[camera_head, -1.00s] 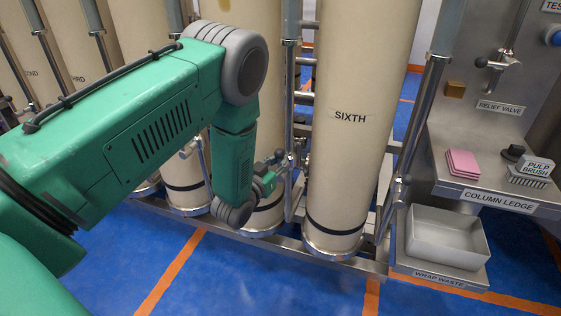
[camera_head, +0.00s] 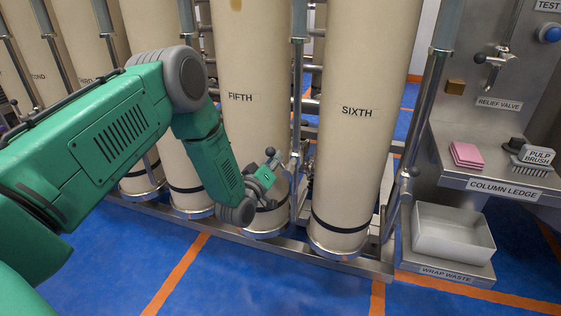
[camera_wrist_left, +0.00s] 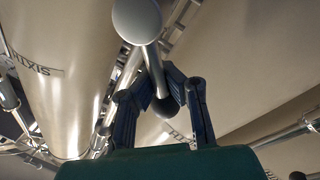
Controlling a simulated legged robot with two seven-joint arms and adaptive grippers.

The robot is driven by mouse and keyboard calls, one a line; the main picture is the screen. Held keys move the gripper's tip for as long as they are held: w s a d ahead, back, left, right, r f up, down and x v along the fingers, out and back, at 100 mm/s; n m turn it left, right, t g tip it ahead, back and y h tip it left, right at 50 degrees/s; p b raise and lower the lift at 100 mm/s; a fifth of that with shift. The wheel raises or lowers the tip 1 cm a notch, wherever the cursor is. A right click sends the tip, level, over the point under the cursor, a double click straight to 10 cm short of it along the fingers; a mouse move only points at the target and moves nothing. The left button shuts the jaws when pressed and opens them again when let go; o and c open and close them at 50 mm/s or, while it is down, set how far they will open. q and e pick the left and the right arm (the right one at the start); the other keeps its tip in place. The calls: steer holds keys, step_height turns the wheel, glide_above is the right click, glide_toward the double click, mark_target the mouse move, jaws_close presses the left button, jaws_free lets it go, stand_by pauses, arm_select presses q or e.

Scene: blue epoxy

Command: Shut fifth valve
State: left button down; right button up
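The fifth column (camera_head: 245,60), labelled FIFTH, stands left of the sixth column (camera_head: 345,70). The fifth valve's ball-ended lever (camera_head: 270,153) shows beside the pipe between these columns. My left gripper (camera_head: 268,172) is low in front of the fifth column, close below the lever's ball. In the left wrist view, my left gripper (camera_wrist_left: 160,80) has its two dark fingers apart, on either side of the lever (camera_wrist_left: 154,62). The lever's round ball (camera_wrist_left: 137,18) shows past the fingertips. I cannot tell whether a finger touches the lever. My right gripper is not in view.
Several other tan columns stand to the left, with pipes between them. On the right, a column ledge (camera_head: 455,180) holds pink pads (camera_head: 467,155) and a pulp brush (camera_head: 533,158). A wrap waste bin (camera_head: 453,235) stands below it. The blue floor in front is clear.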

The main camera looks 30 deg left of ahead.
arm_select(q)
steer(key=shift+s+a+f+n+y+b, duration=0.15)
steer(key=shift+a+f+n+y+b, duration=0.25)
steer(key=shift+f+n+b, duration=1.1)
steer(key=shift+s+a+f+n+y+b, duration=0.2)
steer(key=shift+n+y+b, duration=0.4)
steer(key=shift+n, duration=1.75)
steer(key=shift+s+a+f+n+y+b, duration=0.1)
steer(key=shift+a+f+n+y+b, duration=0.3)
steer(key=shift+f+n+b, duration=1.1)
steer(key=shift+r+n+p, duration=0.3)
steer(key=shift+r+n, duration=0.25)
steer(key=shift+r, duration=0.05)
steer(key=c, duration=1.6)
jaws_free()
steer(key=shift+r, duration=0.2)
steer(key=v, duration=1.2)
steer(key=shift+f, duration=0.25)
